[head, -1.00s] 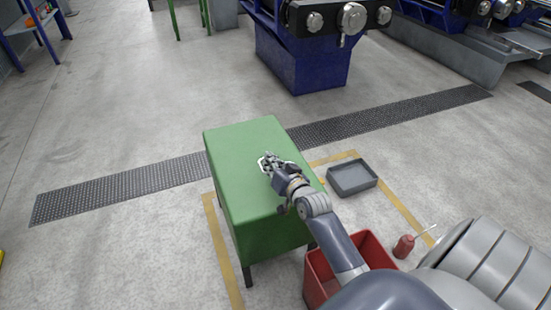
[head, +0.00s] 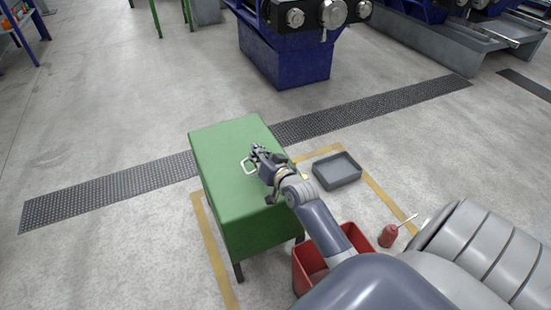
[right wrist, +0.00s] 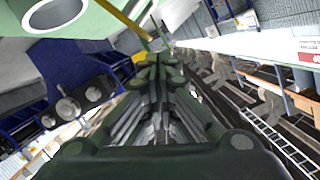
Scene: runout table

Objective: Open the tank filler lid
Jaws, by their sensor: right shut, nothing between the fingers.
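The green tank (head: 215,155) is a box on legs, standing on the floor in front of me. A small pale loop or ring (head: 249,166) shows on its top, just beside my right fingertips. In the right wrist view, a white-rimmed round shape (right wrist: 56,14) lies on a pale green surface at the upper left. I cannot tell whether this is the filler lid or its opening. My right gripper (head: 254,151) is over the tank's top. In the right wrist view, its fingers (right wrist: 160,57) are together and hold nothing. My left gripper is out of view.
A grey tray (head: 337,171) lies on the floor right of the tank. A red bin (head: 305,272) and a red bottle-like item (head: 388,236) stand nearer me. Blue machinery (head: 285,55) stands behind a dark floor grating (head: 110,190). Open floor lies left.

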